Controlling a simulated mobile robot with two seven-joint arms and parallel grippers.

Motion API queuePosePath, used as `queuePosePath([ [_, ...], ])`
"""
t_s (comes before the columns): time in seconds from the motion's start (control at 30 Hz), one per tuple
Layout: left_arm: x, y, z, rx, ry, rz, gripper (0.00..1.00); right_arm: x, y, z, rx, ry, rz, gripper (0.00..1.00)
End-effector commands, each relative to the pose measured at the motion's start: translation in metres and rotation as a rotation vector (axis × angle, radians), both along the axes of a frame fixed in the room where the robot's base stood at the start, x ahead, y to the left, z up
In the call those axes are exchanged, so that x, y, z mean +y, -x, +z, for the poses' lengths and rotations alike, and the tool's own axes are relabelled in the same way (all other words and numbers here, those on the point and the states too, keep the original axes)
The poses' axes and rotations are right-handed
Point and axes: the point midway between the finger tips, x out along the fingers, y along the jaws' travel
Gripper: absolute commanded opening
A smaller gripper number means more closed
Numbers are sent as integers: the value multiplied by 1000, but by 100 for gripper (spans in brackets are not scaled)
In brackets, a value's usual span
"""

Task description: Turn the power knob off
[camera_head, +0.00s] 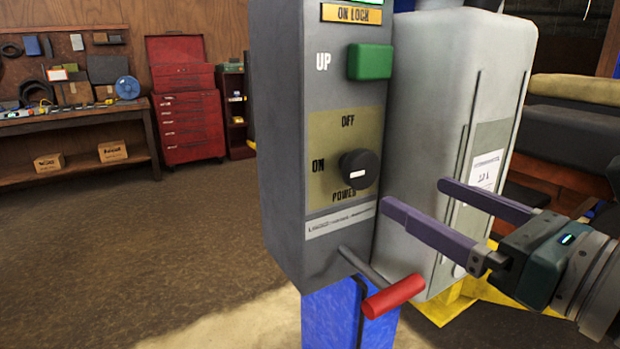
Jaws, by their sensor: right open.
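The black round power knob (360,169) sits on the yellowish plate of the grey control box (283,150). Its white mark lies level, on the side toward the word ON at its left. OFF is printed above the knob and POWER below it. My right gripper (417,197) comes in from the right with its two purple fingers apart and empty. The fingertips are to the right of and slightly below the knob, apart from it in the picture. My left gripper is not in view.
A green UP button (370,62) is above the knob. A light grey cabinet (450,100) stands behind the gripper. A red tool chest (190,115) and a workbench (75,120) are far left, with open floor between.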

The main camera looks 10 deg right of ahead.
Motion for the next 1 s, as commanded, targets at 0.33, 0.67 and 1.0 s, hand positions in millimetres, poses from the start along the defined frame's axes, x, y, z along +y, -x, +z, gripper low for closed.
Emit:
queuePosePath([
  [0.33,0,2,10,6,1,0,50,20,-56,4,-2,-10,-3,97],
  [0.67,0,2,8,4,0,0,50,32,-86,2,1,-8,-1,97],
  [1.0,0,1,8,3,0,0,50,32,-87,3,1,-8,-1,89],
])
